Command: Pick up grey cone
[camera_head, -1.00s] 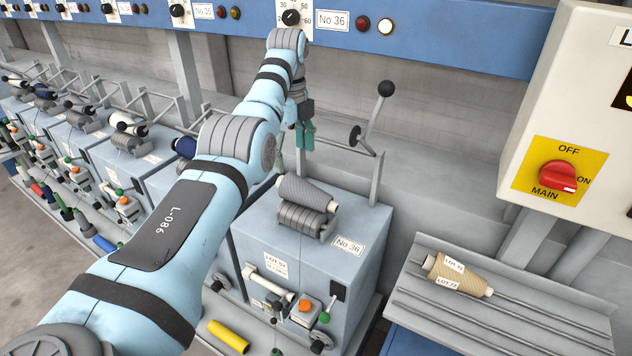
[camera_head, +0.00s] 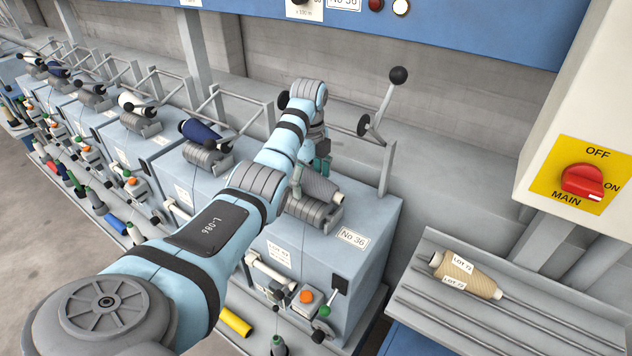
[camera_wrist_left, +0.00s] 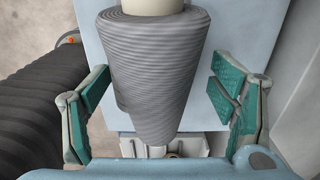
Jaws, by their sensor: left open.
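The grey cone (camera_head: 322,188) lies on the ridged grey drum of the No 36 machine in the head view, partly hidden by my left arm. In the left wrist view the grey cone (camera_wrist_left: 155,75) fills the middle, its pale end at the top and its narrower end toward me. My left gripper (camera_head: 309,174) is at the cone, with its green fingers open. In the wrist view the left gripper (camera_wrist_left: 160,92) has one finger on each side of the cone, with a visible gap on both sides. My right gripper is not in view.
A lever with a black ball (camera_head: 398,76) and its bracket stand behind the machine. A tan cone (camera_head: 468,274) lies on the grey rack (camera_head: 510,319) at the right. A dark blue cone (camera_head: 203,133) lies on the neighbouring machine. A switch box (camera_head: 585,150) hangs at upper right.

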